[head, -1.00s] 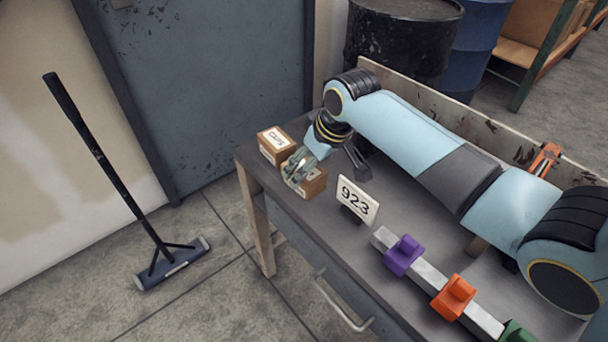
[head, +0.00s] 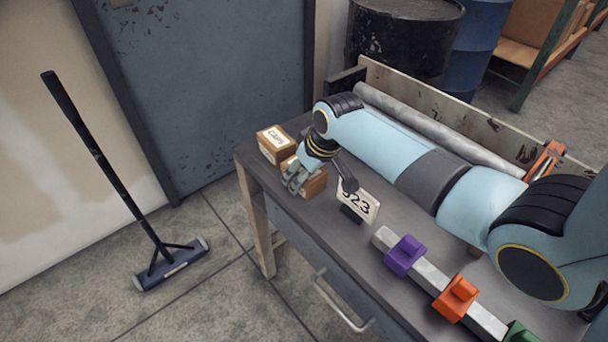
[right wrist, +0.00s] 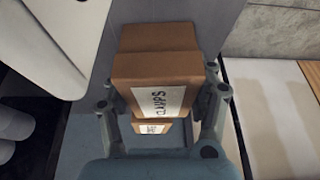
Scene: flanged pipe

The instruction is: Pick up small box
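Two small brown boxes with white labels are at the table's far left corner. The rear box (head: 274,144) stands clear of my gripper. The front box (head: 314,185) is partly hidden by my right gripper (head: 294,177). In the right wrist view, a labelled box (right wrist: 157,70) lies between the two spread fingers of the right gripper (right wrist: 160,104), with a narrow gap at its sides. A second label (right wrist: 153,129) shows below it. The right gripper looks open around the box, which still rests on the table. My left gripper is not in view.
A number sign (head: 358,205) stands close beside my right wrist. A grey rail (head: 424,272) with purple, orange and green blocks lies along the table's front. A grey pipe (head: 440,126) lies behind my arm. A broom (head: 172,264) stands on the floor at left.

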